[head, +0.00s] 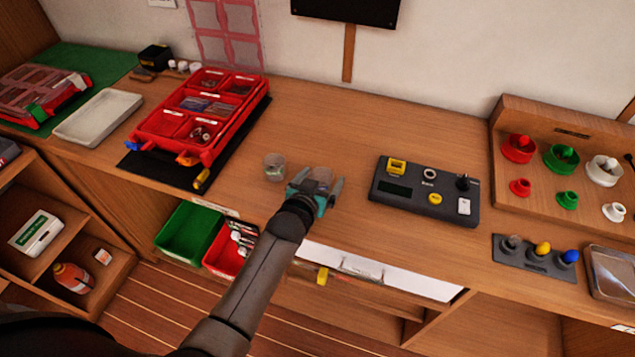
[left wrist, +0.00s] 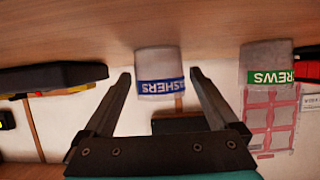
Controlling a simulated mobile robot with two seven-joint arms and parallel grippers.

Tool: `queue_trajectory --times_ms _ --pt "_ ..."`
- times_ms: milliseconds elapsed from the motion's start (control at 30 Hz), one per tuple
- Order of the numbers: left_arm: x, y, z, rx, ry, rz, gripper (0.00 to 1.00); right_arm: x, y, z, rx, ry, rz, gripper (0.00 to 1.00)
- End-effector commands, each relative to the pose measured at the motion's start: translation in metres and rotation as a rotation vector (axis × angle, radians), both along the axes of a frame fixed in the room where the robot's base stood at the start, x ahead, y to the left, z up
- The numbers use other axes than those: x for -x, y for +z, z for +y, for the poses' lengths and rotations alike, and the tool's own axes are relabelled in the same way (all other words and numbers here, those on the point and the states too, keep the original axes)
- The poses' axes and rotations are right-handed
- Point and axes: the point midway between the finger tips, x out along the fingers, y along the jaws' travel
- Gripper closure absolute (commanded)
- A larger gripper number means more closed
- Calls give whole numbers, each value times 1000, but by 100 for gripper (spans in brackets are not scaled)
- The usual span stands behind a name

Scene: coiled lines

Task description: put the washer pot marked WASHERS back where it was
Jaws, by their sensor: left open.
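The washer pot (left wrist: 160,75), a clear pot with a blue WASHERS band, stands on the wooden bench; it appears upside down in the left wrist view. In the head view the pot (head: 322,176) is partly hidden by my left gripper (head: 315,190). That gripper is open, with its fingers (left wrist: 160,88) on either side of the pot and a gap showing at each side. A second clear pot (head: 274,167) stands to the left; its green band reads as SCREWS in the wrist view (left wrist: 266,68). My right gripper is not in view.
A dark control box (head: 425,191) is right of the gripper. A red compartment case (head: 213,150) lies on a black mat at the left. Green (head: 188,231) and red (head: 228,255) bins sit below the bench edge. The bench behind the pots is clear.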

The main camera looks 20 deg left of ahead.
Motion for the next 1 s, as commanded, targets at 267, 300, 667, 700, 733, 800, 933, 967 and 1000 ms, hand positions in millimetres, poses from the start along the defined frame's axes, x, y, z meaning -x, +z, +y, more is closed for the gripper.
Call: queue_trajectory --times_ms 267,300,667,700,733,800,933,967,1000 --pt "28 14 1 0 0 1 6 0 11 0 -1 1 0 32" --pt "35 17 1 0 0 2 6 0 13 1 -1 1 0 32" --pt "90 40 3 0 0 2 6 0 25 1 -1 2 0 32" --pt "95 41 3 0 0 1 6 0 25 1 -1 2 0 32" --pt "98 42 3 0 0 1 6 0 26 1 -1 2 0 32" --pt "104 45 4 0 0 1 6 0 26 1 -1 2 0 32" --pt "110 48 4 0 0 0 6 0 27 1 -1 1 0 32" --pt "110 48 4 -1 0 0 6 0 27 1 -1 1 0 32" --pt "111 48 4 -1 0 0 6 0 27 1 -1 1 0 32"
